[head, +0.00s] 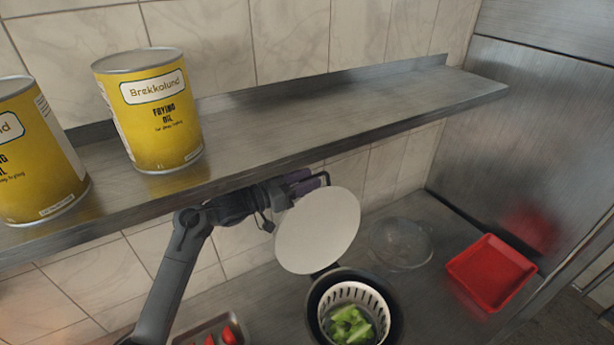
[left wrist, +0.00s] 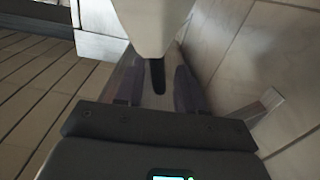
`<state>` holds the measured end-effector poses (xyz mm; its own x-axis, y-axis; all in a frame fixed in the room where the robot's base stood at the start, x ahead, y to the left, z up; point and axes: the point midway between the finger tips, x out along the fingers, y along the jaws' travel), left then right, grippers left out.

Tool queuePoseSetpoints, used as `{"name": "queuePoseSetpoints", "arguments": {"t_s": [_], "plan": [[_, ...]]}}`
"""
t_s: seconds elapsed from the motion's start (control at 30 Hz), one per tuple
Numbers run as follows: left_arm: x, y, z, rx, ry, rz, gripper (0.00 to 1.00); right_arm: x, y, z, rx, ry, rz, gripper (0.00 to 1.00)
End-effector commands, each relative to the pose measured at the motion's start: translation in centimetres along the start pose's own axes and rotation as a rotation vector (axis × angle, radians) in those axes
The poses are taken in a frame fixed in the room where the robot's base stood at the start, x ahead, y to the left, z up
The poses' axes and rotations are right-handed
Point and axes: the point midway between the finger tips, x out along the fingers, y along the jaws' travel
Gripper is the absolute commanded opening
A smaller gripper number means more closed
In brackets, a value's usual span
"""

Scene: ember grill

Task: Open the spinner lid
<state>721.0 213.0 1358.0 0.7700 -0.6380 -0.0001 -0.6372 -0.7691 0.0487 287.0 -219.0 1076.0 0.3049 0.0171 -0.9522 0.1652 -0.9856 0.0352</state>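The spinner (head: 390,318) is a dark round bowl with a white slotted basket (head: 340,297) and green pieces inside, at the bottom of the head view. Its round white lid (head: 318,230) stands steeply tilted up at the bowl's back edge, leaving the basket uncovered. My left gripper (head: 308,184) is behind the lid's upper edge, partly hidden by it. In the left wrist view the purple fingers of my left gripper (left wrist: 158,88) stand apart, with a narrow dark bar (left wrist: 157,75) between them below a pale surface. I cannot tell whether they touch it. My right gripper is not in view.
A metal shelf (head: 310,122) with yellow oil cans (head: 152,110) runs above my left arm. A clear dome (head: 400,243) and a red tray (head: 490,272) are right of the spinner. A metal tray (head: 190,338) with red pieces (head: 228,335) is at lower left.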

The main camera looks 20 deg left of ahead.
Motion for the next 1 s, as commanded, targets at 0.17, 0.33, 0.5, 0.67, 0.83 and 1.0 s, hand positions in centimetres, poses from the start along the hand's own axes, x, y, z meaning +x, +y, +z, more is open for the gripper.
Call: {"name": "queuePoseSetpoints", "arguments": {"t_s": [0.17,0.33,0.5,0.67,0.83,1.0], "plan": [[0.60,-0.02,-0.04,0.000,0.000,-0.001,0.38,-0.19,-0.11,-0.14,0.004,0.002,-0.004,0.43],[0.62,-0.02,-0.01,0.001,0.000,-0.001,0.38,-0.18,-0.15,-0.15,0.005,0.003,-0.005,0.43],[0.60,-0.02,-0.01,0.001,0.000,-0.001,0.23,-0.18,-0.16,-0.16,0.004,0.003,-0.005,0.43],[0.58,-0.07,0.00,0.000,0.000,-0.002,0.00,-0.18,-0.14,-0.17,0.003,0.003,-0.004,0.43],[0.55,-0.15,0.04,0.000,-0.001,-0.004,0.00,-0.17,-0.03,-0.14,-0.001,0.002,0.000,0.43],[0.99,0.41,0.07,0.008,-0.002,0.002,0.00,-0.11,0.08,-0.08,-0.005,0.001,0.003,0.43]]}}
